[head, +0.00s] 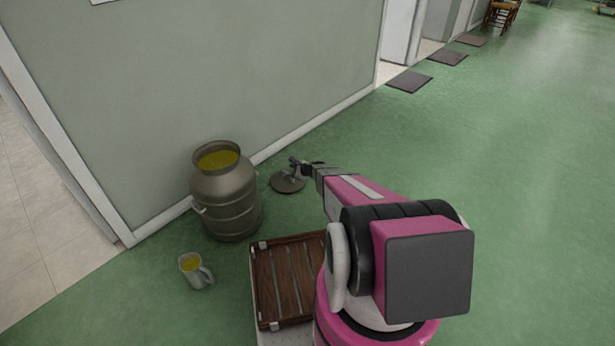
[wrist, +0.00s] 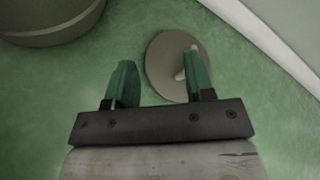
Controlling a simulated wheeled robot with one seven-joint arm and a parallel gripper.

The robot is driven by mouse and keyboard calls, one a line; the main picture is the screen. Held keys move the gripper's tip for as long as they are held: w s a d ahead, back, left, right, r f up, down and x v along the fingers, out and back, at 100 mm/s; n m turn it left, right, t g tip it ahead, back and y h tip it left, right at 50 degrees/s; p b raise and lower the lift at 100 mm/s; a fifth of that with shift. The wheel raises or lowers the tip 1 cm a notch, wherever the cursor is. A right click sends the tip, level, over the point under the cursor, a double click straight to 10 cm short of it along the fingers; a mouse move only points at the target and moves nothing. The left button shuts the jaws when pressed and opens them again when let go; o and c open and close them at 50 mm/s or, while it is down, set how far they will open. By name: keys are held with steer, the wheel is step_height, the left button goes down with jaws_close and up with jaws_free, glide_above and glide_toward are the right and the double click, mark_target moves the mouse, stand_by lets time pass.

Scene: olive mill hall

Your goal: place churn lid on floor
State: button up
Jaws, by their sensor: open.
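The churn lid (head: 288,183) is a round grey-brown disc that lies on the green floor, to the right of the churn (head: 226,190). The lid also shows in the wrist view (wrist: 163,62), with a pale handle partly hidden behind the right finger. My gripper (head: 299,165) is just above the lid in the head view. In the wrist view my gripper (wrist: 160,80) has its two green fingers spread apart, with nothing held between them. The churn is a metal can, open at the top, with yellow-green liquid inside.
A jug (head: 195,270) with yellow liquid stands on the floor in front of the churn. A brown slatted wooden tray (head: 254,290) is beside my base. The wall (head: 290,70) runs close behind the churn and lid. Open green floor (head: 520,150) lies to the right.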

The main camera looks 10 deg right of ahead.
steer(key=s+a+r+n+g, duration=0.35)
steer(key=s+r+n, duration=0.25)
steer(key=s+r, duration=0.4)
steer(key=s+d+r+n+g+h, duration=0.2)
steer(key=s+r+n+h, duration=0.2)
steer(key=s+r+n, duration=0.3)
steer(key=s+d+r+n+g+h, duration=0.1)
steer(key=s+r+n+g+h, duration=0.2)
steer(key=s+r, duration=1.2)
steer(key=s+n+h, duration=0.2)
steer(key=s+n, duration=0.2)
steer(key=s, duration=0.4)
steer(key=shift+d+r, duration=0.25)
steer(key=shift+d, duration=0.1)
